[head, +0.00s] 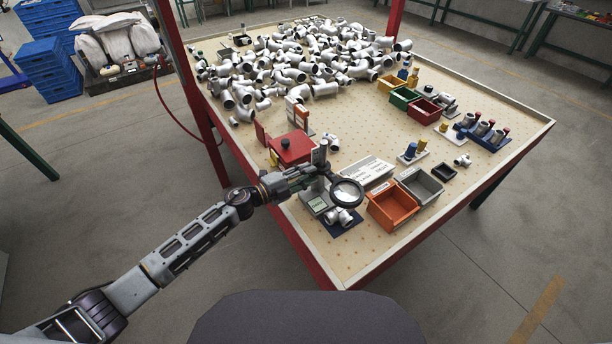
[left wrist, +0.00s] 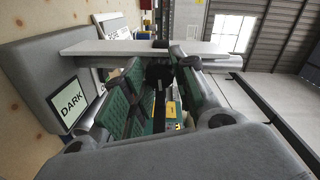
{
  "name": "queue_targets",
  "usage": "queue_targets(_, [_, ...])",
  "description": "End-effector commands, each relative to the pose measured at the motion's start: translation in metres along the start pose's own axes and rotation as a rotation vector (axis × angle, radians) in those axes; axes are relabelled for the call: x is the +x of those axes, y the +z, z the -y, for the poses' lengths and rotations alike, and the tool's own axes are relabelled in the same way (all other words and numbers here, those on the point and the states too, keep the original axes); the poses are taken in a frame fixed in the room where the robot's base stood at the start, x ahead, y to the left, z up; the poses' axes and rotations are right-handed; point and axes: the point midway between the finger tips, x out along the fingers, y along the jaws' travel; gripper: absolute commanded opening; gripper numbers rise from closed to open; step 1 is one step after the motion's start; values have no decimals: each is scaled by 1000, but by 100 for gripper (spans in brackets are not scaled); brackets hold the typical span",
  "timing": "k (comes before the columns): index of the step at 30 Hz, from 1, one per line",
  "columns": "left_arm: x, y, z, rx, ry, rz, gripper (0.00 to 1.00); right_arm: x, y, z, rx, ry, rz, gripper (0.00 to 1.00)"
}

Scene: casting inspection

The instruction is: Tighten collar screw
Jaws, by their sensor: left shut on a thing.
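My left gripper (head: 311,173) reaches in from the left at the near edge of the table. It is at the upright grey post (head: 321,154) of the magnifier stand, beside the round magnifier (head: 347,192). In the left wrist view its green-padded fingers (left wrist: 160,78) close on a small dark part under a pale bar (left wrist: 140,47). I take this part for the collar screw; the fingers mostly hide it. A grey device with a small screen (head: 317,204) stands below the gripper; its screen reads DARK in the left wrist view (left wrist: 70,102). My right gripper is out of view.
White fittings (head: 343,216) lie on a dark blue mat under the magnifier. An orange bin (head: 393,208) and a grey bin (head: 419,186) stand to the right. A red box (head: 291,150) is just behind the gripper. Many pipe fittings (head: 290,65) cover the far table.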

Motion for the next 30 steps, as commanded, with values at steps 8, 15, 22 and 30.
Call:
queue_targets(8, [0,0,0,248,-4,12,4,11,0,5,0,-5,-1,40])
queue_targets(15, [0,0,0,451,-6,22,4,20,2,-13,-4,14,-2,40])
queue_targets(22, [0,0,0,583,-8,29,4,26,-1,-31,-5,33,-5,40])
queue_targets(30, [0,0,0,644,-8,32,4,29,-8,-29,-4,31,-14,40])
